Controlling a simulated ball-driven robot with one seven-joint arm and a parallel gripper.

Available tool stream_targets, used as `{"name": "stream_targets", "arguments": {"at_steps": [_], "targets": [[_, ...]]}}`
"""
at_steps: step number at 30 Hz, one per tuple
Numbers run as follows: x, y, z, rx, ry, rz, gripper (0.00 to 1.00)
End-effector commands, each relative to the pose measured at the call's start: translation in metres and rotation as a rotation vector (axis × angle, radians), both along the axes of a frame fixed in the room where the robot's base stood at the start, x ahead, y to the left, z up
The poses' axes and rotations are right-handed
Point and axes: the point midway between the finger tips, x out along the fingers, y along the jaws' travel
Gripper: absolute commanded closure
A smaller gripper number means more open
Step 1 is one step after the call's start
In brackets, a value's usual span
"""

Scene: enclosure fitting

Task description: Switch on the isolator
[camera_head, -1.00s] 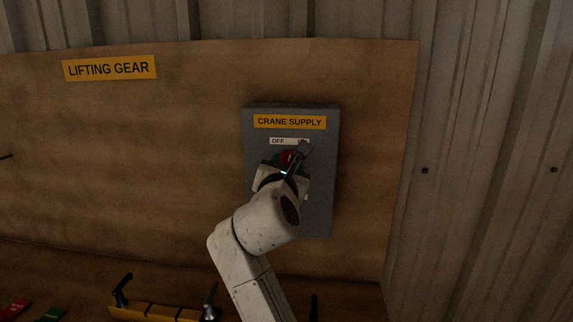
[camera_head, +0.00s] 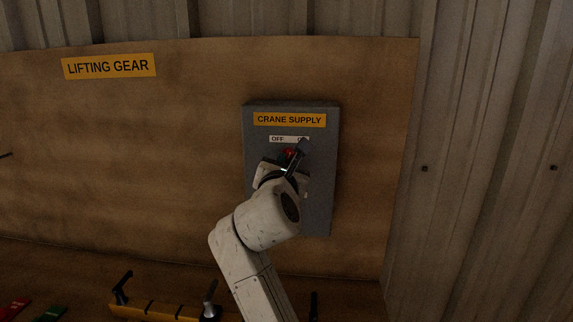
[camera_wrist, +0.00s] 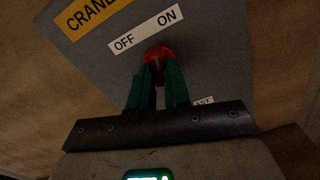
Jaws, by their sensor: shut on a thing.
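The isolator is a grey box (camera_head: 318,195) on the wooden board, with a yellow "CRANE SUPPLY" label (camera_head: 290,120) and a white OFF/ON strip (camera_wrist: 146,30). Its red knob (camera_wrist: 158,54) sits below the strip and also shows in the head view (camera_head: 288,153). My gripper (camera_wrist: 157,72) has its green fingers shut on the red knob, one on each side. In the wrist view the knob's pale mark appears to lie between OFF and ON, but its exact setting is hard to read. My wrist hides the lower middle of the box.
A "LIFTING GEAR" label (camera_head: 109,66) is on the board at upper left. Below, a yellow bar (camera_head: 150,310) with dark handles lies on the bench, with red and green pieces (camera_head: 50,314) at far left. Corrugated wall stands to the right.

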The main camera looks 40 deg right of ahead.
Motion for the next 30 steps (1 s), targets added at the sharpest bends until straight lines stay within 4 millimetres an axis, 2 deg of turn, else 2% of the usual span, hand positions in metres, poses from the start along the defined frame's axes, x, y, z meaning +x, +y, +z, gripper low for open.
{"name": "stream_targets", "arguments": {"at_steps": [12,22,23,30], "targets": [[0.0,0.0,-0.0001,0.14,-0.175,-0.001,1.0],[0.0001,0.0,-0.0009,0.15,-0.189,0.0,1.0],[0.0001,0.0,-0.0009,0.15,-0.189,0.0,0.81],[0.0001,0.0001,-0.0005,0.149,-0.188,-0.001,0.58]]}}
